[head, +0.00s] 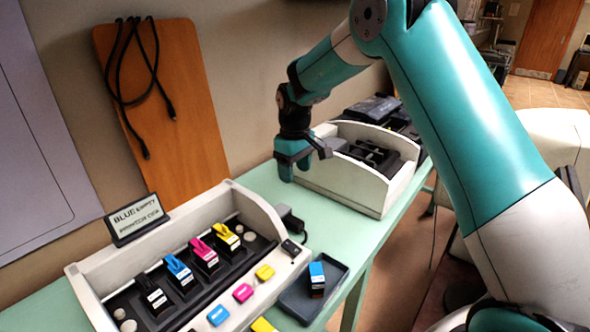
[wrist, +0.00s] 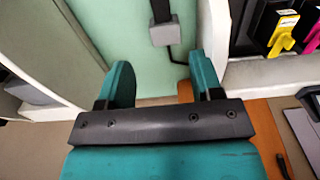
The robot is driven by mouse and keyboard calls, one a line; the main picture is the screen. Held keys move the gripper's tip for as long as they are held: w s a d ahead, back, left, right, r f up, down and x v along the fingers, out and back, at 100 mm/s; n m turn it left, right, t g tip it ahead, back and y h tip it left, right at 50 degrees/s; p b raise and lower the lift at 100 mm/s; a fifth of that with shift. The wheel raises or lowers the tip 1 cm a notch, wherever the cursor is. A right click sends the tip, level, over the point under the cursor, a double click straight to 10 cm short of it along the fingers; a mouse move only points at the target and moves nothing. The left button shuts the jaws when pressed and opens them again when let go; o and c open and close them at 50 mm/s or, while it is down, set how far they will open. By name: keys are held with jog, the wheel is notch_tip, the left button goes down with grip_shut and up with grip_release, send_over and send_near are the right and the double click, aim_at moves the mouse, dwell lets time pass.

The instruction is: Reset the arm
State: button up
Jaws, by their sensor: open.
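My gripper (head: 305,160) is raised over the green table (head: 343,232), between two white printer units. It points downward and holds nothing. In the wrist view my gripper (wrist: 158,80) shows its two teal fingers spread apart, with table top and a small grey adapter on a black cable seen past them. My teal and white arm arches over from the right in the head view.
A white printer base (head: 90,268) holds black, blue, magenta and yellow cartridges. A black tray (head: 298,300) holds a blue-marked cartridge. Another white unit (head: 372,196) stands behind. A sign (head: 137,218) and an orange board (head: 165,110) with cables are near the wall.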

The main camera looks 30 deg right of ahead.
dwell(0.3)
jog(key=s+a+r+n+y, duration=0.1)
jog(key=s+a+r, duration=0.35)
jog(key=s, duration=0.25)
jog(key=s+a+r+y, duration=0.1)
jog(key=s+a+r, duration=0.3)
jog(key=s+r, duration=0.15)
jog(key=s+a+r+y, duration=0.1)
jog(key=s+a, duration=0.1)
jog(key=s, duration=0.9)
jog(key=s+a+r+n+y, duration=0.1)
jog(key=s+a, duration=0.2)
jog(key=s, duration=0.8)
jog(key=shift+s, duration=0.2)
